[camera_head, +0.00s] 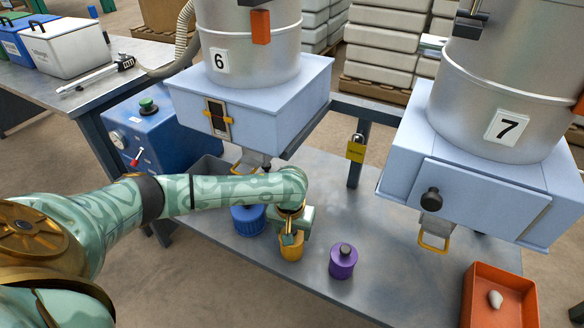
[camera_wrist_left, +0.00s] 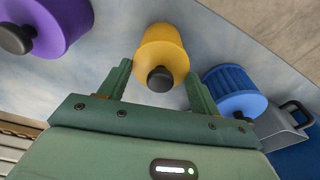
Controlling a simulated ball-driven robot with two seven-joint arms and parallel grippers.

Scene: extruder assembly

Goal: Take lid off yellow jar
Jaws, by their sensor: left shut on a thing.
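The yellow jar (camera_head: 291,249) stands on the grey metal table, between a blue jar and a purple jar. My left gripper (camera_head: 291,233) comes down over its top. In the left wrist view, the yellow jar (camera_wrist_left: 160,44) shows with a dark round knob (camera_wrist_left: 160,79) on its lid. The two green fingers of the left gripper (camera_wrist_left: 159,72) lie on either side of the lid, shut on it. I cannot see a gap between lid and jar. My right gripper is not in view.
The blue ribbed jar (camera_head: 247,220) is close on the left and the purple jar (camera_head: 343,262) on the right. Hoppers 6 (camera_head: 250,85) and 7 (camera_head: 480,150) overhang the table. An orange tray (camera_head: 515,275) with a pale lump is at the right. Table between purple jar and tray is clear.

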